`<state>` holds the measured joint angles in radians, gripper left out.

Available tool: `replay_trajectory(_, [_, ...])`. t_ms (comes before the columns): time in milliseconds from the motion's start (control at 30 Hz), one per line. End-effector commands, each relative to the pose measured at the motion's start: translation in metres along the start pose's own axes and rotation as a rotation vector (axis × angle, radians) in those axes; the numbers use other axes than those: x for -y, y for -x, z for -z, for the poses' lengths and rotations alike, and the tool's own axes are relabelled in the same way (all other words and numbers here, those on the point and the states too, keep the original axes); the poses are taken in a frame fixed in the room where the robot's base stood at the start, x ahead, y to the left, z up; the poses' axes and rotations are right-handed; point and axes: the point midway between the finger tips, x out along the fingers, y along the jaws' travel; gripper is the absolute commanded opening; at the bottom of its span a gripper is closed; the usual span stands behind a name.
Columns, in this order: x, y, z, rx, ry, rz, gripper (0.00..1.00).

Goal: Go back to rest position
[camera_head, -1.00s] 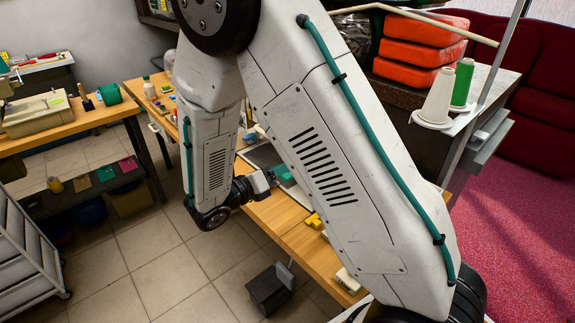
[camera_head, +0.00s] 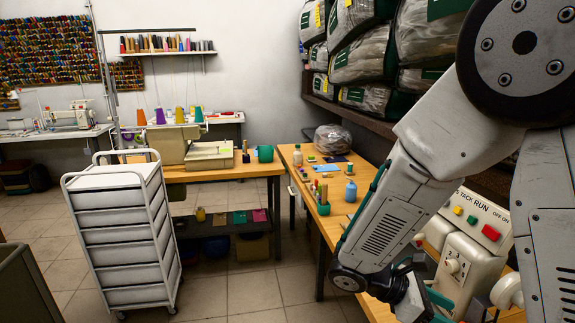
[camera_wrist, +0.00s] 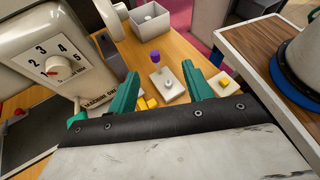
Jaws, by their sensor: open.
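My arm crosses the right side of the head view, folded down over the wooden workbench (camera_head: 333,228). My gripper (camera_wrist: 161,72) shows in the wrist view as two green fingers spread apart, with nothing held between them.
A machine with a dial (camera_wrist: 57,67) stands close left of the fingers; it also shows in the head view (camera_head: 465,255). A white drawer cart (camera_head: 120,235) stands left. Tiled floor (camera_head: 225,295) is open between cart and bench.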

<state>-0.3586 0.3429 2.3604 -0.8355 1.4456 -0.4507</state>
Motion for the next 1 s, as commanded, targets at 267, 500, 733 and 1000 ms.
replay_trajectory(267, [0.068,0.012,-0.032,-0.394,-0.514,0.282,0.50])
replay_trajectory(500, [0.112,0.035,-0.054,-0.709,-0.886,0.516,0.50])
replay_trajectory(733, [0.142,0.056,-0.082,-0.984,-1.129,0.656,0.50])
replay_trajectory(1000, [0.158,0.055,-0.112,-1.125,-1.257,0.638,0.50])
